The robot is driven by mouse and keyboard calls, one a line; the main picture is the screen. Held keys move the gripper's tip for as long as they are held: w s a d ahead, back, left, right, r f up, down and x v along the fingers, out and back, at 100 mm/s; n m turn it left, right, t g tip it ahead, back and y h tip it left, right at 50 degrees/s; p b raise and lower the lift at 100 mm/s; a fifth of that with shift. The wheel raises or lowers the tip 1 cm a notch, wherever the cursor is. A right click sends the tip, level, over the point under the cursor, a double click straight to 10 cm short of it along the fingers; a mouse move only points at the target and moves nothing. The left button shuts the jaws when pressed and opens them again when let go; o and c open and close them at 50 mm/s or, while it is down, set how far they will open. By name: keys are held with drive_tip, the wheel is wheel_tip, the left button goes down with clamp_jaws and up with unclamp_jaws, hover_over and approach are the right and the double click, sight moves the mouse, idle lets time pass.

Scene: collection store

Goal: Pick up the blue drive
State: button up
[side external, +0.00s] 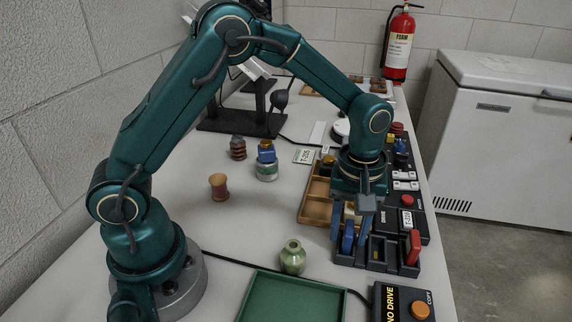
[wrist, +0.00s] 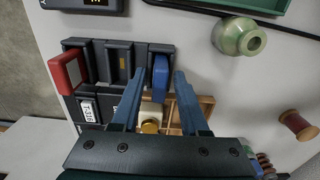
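The blue drive (side external: 348,238) stands upright in the leftmost slot of a black slotted dock (side external: 375,264). In the wrist view the blue drive (wrist: 160,76) sits at the right end of the dock (wrist: 142,49), between the lines of my two fingers. My gripper (side external: 352,212) hangs just above the dock, open and empty. In the wrist view my gripper (wrist: 159,74) shows its fingertips apart, with a gap on both sides of the drive. I cannot tell how far the tips are above it.
A red drive (side external: 412,247) stands at the dock's other end. A green vase (side external: 292,257) and green tray (side external: 290,299) are near. A black box with an orange button (side external: 420,310) is in front. A wooden compartment tray (side external: 314,211) lies behind.

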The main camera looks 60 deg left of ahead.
clamp_jaws()
